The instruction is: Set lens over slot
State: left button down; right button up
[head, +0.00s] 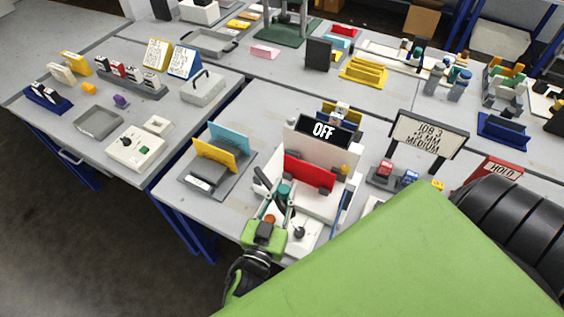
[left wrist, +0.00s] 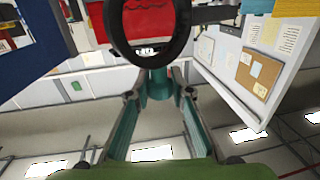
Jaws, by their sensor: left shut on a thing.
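My left gripper (head: 277,201) reaches in from the bottom in the head view, in front of a white station with an OFF sign (head: 323,130) and a red panel (head: 309,172). It is shut on the teal handle of the lens (head: 284,190). In the left wrist view the lens's black ring (left wrist: 113,37) stands beyond the fingertips, with its teal handle (left wrist: 157,88) between them. A red surface with dark wavy lines shows through the ring. I cannot make out the slot, or whether the lens touches the station. My right gripper is not in view.
Left of the station stands a grey holder with a yellow panel (head: 214,155) and a blue panel (head: 229,134). A job sign (head: 429,134) stands to the right, with small red and blue blocks below it. A white box with knobs (head: 135,148) sits on the left table.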

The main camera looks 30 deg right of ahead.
pick_arm(q)
jog(key=shift+w+a, duration=0.1)
jog(key=shift+a, duration=0.05)
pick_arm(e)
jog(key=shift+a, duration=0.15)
pick_arm(q)
jog(key=c, duration=1.8)
grip_release()
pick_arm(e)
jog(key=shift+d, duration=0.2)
pick_arm(q)
jog(key=shift+a, duration=0.1)
jog(key=v, duration=1.2)
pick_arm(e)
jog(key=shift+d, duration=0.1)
